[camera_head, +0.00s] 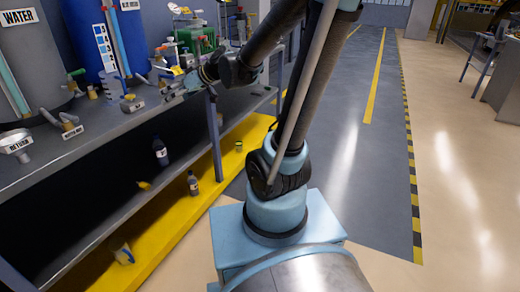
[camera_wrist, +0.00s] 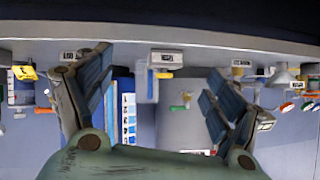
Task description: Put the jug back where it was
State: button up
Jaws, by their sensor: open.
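My gripper (camera_head: 172,88) reaches over the bench edge at the upper left of the head view. In the wrist view, which looks upside down, its two dark ridged fingers stand wide apart, and the gripper (camera_wrist: 160,68) is open. A pale grey box-like thing (camera_wrist: 146,84) shows between the fingers, apart from both. It may be the jug, but I cannot tell for sure. In the head view I cannot pick out the jug among the small things around my gripper.
The grey bench (camera_head: 110,128) carries a grey WATER tank (camera_head: 28,60), a blue drum (camera_head: 88,45), labelled small items and a green container (camera_head: 196,40). Dark bottles stand below on a yellow shelf (camera_head: 165,235). The floor aisle (camera_head: 360,130) on the right is clear.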

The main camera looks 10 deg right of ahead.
jog(key=s+d+f+m+g+h, duration=0.2)
jog(key=s+d+f+m+h, duration=0.2)
jog(key=s+d, duration=0.7)
jog(key=s+d+f+m+g+h, duration=0.1)
jog(key=s+d+f+m+h, duration=0.4)
jog(key=s+d+f, duration=0.4)
jog(key=s+d+h, duration=0.1)
jog(key=s+d, duration=0.1)
jog(key=d, duration=0.4)
jog(key=shift+d+f+g, duration=0.25)
jog(key=shift+g, duration=0.15)
